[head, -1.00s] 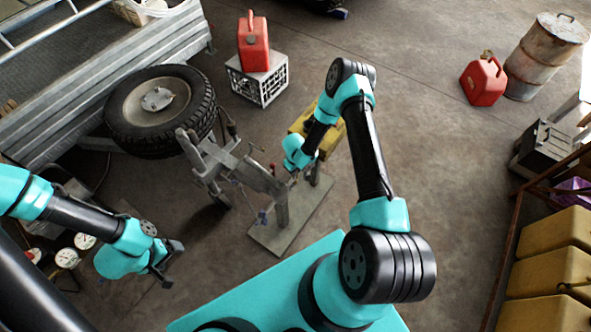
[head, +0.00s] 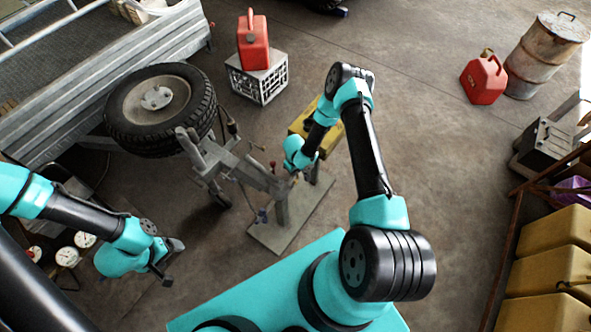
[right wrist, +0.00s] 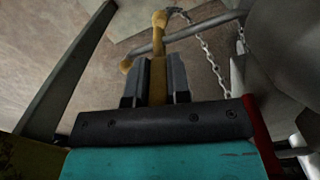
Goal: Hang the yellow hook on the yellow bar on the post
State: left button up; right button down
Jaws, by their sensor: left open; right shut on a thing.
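The yellow hook (right wrist: 157,84) stands between the fingers of my right gripper (right wrist: 158,68), which is shut on it. In the head view my right gripper (head: 296,173) is beside the top of the grey post (head: 281,208), and the hook is too small to make out. My left gripper (head: 172,268) is open and empty at lower left, away from the post.
The post stands on a flat base plate (head: 312,218). A trailer jockey stand (head: 205,165) and wheel (head: 158,108) are close on the left. A chain (right wrist: 213,62) hangs right of the hook.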

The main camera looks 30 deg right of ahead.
jog(key=shift+f, duration=1.05)
jog(key=c, duration=0.6)
grip_release()
jog(key=shift+w+d, duration=0.1)
jog(key=shift+d, duration=0.05)
jog(key=shift+c, duration=0.4)
jog(key=shift+r, duration=0.15)
jog(key=shift+o, duration=0.2)
jog(key=shift+r, duration=0.45)
jog(key=shift+o, duration=0.7)
jog(key=shift+d+r, duration=0.1)
jog(key=shift+r, duration=0.15)
jog(key=shift+a+r, duration=0.2)
jog(key=shift+r, duration=3.45)
